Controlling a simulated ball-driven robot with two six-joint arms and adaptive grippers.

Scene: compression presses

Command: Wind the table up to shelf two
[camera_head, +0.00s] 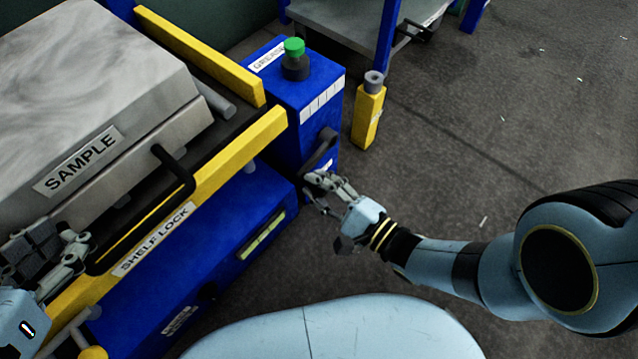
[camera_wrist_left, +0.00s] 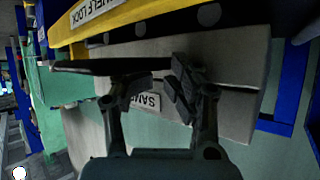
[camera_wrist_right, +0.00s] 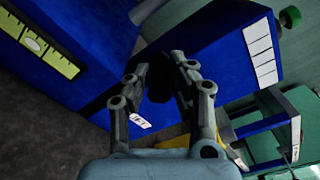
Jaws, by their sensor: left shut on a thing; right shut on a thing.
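The blue lift table (camera_head: 225,225) has yellow rails and a SHELF LOCK label (camera_head: 152,240). A large grey block marked SAMPLE (camera_head: 90,110) lies on top. My left gripper (camera_head: 68,255) is shut on the black bar handle (camera_head: 172,170) at the table's front; the bar also shows in the left wrist view (camera_wrist_left: 85,67). My right gripper (camera_head: 318,187) is shut on the black crank (camera_head: 320,150) on the blue box at the table's right end. The crank is between the fingers in the right wrist view (camera_wrist_right: 160,85), near a small label reading LIFT (camera_wrist_right: 140,121). The fingers partly hide its grip.
A yellow-green scale strip (camera_head: 262,236) is on the table's front. A yellow post (camera_head: 367,115) stands right of the box. A grey bench (camera_head: 345,25) is behind. Floor to the right is clear.

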